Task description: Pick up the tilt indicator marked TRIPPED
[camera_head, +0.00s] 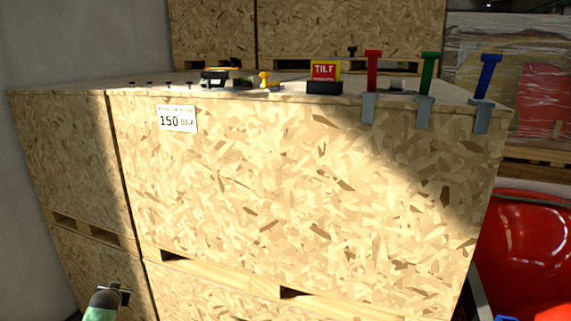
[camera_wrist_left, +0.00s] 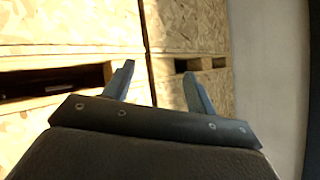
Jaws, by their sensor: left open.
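A tilt indicator (camera_head: 324,71), a small red and yellow block lettered TILT on a dark base, stands on top of the wooden crate (camera_head: 270,180) near its front edge. I cannot read the word TRIPPED on it. My left gripper (camera_head: 122,291) is low at the bottom left of the head view, in front of the crates and well below the crate top. In the left wrist view the left gripper (camera_wrist_left: 157,72) is open, with nothing between its fingers, and faces crate panels. My right gripper is in neither view.
Red, green and blue handled tools (camera_head: 372,75) hang at the crate's right edge. A yellow knob-like piece (camera_head: 265,79) and a black and yellow item (camera_head: 218,76) sit left of the indicator. Red shells (camera_head: 525,255) are at right. A grey wall (camera_head: 35,45) borders the left.

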